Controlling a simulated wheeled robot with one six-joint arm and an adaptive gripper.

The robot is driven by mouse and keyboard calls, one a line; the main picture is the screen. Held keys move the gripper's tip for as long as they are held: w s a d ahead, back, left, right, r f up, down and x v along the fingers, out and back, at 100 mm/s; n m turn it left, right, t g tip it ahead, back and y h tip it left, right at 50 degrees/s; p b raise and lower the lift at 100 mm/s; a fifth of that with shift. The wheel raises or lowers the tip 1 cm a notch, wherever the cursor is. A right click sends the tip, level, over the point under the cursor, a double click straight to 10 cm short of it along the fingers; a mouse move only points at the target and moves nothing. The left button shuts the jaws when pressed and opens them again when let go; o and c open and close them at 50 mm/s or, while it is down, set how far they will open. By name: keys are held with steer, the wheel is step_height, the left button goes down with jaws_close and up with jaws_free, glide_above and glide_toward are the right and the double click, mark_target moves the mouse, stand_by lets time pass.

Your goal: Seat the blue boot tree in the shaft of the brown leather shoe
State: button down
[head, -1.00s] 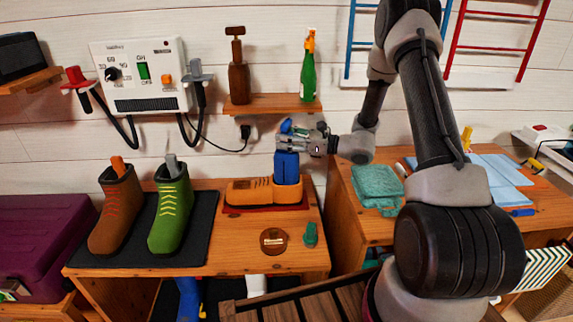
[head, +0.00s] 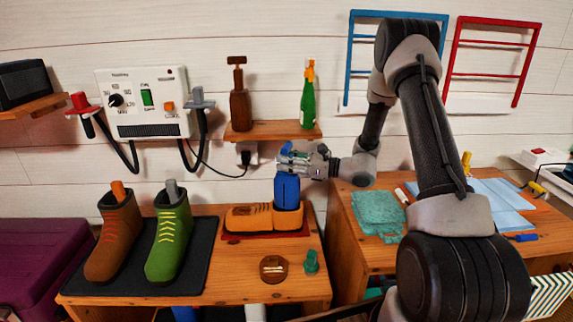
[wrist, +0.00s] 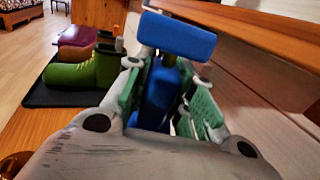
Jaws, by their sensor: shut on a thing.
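The blue boot tree (head: 287,190) stands upright at the heel end of a low orange-brown shoe (head: 248,217) on a dark red mat. Its lower end meets the shoe's raised rear part; how deep it sits inside cannot be told. My gripper (head: 291,160) comes from the right and is shut on the tree's upper part. In the wrist view, the tree's blue crossbar (wrist: 178,35) spans beyond my green-padded fingers (wrist: 160,95), with the blue stem between them. The shoe is hidden in the wrist view.
A brown boot (head: 114,240) and a green boot (head: 169,240) stand on a black mat at left. A round brown tin (head: 273,268) and a small green item (head: 311,262) lie in front of the shoe. A wall shelf (head: 272,130) with bottles is behind.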

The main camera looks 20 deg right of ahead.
steer(key=s+a, duration=0.3)
steer(key=s, duration=1.3)
steer(key=n+g+y, duration=0.2)
steer(key=n+g, duration=0.2)
steer(key=g, duration=0.2)
glide_above(286, 179)
steer(key=w, duration=0.3)
steer(key=shift+w+d, duration=0.15)
steer(key=shift+d, duration=0.3)
steer(key=shift+w+f, duration=0.15)
steer(key=shift+f, duration=3.55)
steer(key=c, duration=1.2)
jaws_free()
